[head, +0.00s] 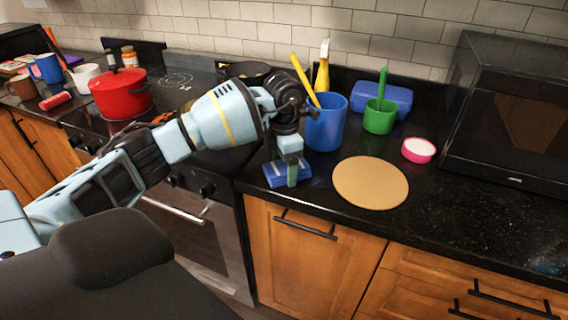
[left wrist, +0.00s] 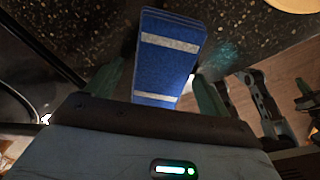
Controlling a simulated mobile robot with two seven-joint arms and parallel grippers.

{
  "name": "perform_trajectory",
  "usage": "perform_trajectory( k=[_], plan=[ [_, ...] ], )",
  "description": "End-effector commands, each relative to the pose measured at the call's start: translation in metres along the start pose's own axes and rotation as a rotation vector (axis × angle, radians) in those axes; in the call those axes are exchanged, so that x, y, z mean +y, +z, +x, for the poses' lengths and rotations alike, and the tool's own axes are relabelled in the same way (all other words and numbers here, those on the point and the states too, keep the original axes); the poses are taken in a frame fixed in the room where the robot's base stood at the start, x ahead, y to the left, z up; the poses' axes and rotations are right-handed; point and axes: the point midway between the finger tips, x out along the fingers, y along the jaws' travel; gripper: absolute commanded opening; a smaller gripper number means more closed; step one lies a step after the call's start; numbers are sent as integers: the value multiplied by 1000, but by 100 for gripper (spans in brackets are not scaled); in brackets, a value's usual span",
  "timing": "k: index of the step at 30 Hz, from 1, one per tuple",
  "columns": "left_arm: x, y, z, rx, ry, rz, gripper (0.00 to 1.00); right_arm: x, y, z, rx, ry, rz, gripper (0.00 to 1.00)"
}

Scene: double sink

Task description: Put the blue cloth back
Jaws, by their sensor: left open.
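The blue cloth (head: 274,178) is a small folded block with pale stripes. It lies on the black counter at its front edge, beside the stove. In the left wrist view the cloth (left wrist: 165,62) shows between my two green fingers, with a narrow gap on each side. My left gripper (head: 291,174) points down over the cloth and is open. The left gripper (left wrist: 157,88) also shows in the wrist view. The fingers hide part of the cloth in the head view.
A round tan board (head: 370,183) lies right of the cloth. Behind stand a blue cup (head: 327,128) with utensils, a green cup (head: 379,117), a blue box (head: 397,97) and a pink bowl (head: 419,150). A microwave (head: 510,115) stands right; a red pot (head: 122,95) sits on the stove.

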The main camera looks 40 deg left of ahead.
Motion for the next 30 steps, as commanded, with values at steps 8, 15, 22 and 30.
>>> perform_trajectory(
  k=[8,15,22,30],
  plan=[
    [1,1,-34,-5,2,0,81,0,-1,0,1,0,-1,0],
    [0,1,-83,-5,1,-1,81,0,3,-2,-7,-1,1,0],
    [0,1,-113,-3,0,0,81,-1,7,-4,-15,-1,2,0],
    [0,0,-122,0,-1,0,81,-1,7,-4,-14,-1,2,0]
  ],
)
